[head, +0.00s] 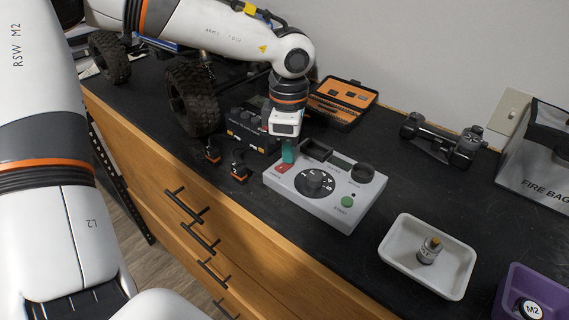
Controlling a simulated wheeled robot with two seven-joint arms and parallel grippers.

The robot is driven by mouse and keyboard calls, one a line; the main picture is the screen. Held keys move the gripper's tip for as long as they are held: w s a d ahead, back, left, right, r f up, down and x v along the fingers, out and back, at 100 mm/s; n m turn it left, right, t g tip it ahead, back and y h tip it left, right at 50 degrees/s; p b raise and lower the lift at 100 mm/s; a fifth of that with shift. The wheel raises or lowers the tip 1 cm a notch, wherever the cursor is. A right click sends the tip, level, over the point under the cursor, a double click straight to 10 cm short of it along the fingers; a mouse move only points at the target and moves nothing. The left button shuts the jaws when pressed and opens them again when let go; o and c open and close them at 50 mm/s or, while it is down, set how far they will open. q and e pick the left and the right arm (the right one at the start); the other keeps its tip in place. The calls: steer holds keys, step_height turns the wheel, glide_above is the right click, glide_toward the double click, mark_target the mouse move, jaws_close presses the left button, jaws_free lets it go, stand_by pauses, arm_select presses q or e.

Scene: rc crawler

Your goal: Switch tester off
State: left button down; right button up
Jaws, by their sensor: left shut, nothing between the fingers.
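My left gripper (288,158) points down at the tester's left corner. Its teal fingertips are shut, with nothing between them, right by the red switch. I cannot tell whether they touch it. The tester's small screen (343,162) is dark as far as I can see. My right gripper is not in view.
A white tray (398,262) holding a small metal cylinder (430,250) stands to the right. A purple bin (508,292) and a fire bag (548,150) are further right. A dark charger box (246,133), a crawler with big tyres (192,97) and a tool case (352,90) stand behind.

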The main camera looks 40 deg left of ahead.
arm_select(q)
step_height(320, 180, up, 7)
steer(key=p, duration=0.3)
stand_by(0.4)
steer(key=shift+f, duration=0.2)
